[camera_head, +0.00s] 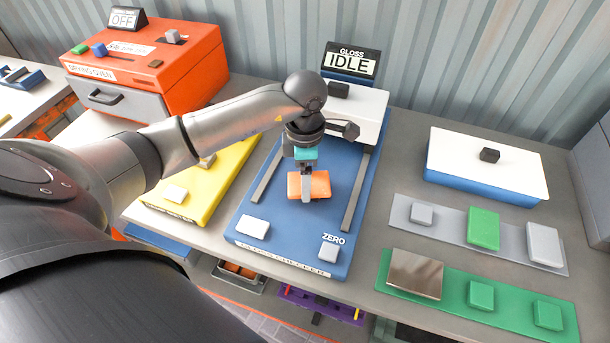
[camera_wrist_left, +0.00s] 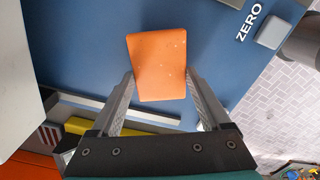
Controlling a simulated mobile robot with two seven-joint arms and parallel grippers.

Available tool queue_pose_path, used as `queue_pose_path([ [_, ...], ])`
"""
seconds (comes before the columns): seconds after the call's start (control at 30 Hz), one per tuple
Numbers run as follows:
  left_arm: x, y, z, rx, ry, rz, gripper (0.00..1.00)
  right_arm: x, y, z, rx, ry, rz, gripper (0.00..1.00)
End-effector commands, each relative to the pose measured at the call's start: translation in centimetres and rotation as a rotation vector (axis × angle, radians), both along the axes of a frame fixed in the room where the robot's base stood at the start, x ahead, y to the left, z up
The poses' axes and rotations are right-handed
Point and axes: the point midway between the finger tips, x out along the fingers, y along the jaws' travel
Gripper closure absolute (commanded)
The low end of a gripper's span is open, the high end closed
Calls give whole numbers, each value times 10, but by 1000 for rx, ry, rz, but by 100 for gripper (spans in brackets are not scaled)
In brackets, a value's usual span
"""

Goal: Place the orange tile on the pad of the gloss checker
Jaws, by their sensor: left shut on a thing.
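The orange tile (camera_head: 320,186) is between the fingers of my left gripper (camera_head: 306,190), over the middle of the gloss checker's blue base (camera_head: 290,225). In the left wrist view the tile (camera_wrist_left: 158,62) lies between the two fingers of my left gripper (camera_wrist_left: 160,88), which are shut on it. I cannot tell whether the tile touches the base or hangs just above it. No separate pad shows; it may be hidden under the tile. The checker's white head (camera_head: 362,106) stands behind, with a sign (camera_head: 350,62) reading GLOSS IDLE. My right gripper is not in view.
Two grey rails (camera_head: 356,192) flank the tile. A ZERO button (camera_head: 328,252) and a white plate (camera_head: 253,227) are at the base's front. A yellow device (camera_head: 225,180) and an orange oven (camera_head: 170,60) stand left; a green tray (camera_head: 460,322) and grey tray (camera_head: 455,228) lie right.

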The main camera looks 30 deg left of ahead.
Motion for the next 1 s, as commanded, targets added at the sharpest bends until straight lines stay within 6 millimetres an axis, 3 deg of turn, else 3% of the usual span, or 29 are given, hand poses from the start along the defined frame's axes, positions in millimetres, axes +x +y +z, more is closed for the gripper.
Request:
queue_pose_path([
  [0.13, 0, 0, -3, 1, -1, 0, 77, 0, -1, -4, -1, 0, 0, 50],
  [0.17, 0, 0, -4, 1, 0, 0, 19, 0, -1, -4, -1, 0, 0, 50],
  [0.33, 0, 0, -3, 1, 0, 0, 0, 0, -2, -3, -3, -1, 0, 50],
  [0.67, 0, 0, 1, 0, 0, 0, 0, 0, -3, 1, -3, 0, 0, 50],
  [0.77, 1, 1, 15, 2, -5, -1, 0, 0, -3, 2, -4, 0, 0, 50],
  [1.0, 2, 1, 68, 1, -5, -1, 0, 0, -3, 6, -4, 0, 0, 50],
])
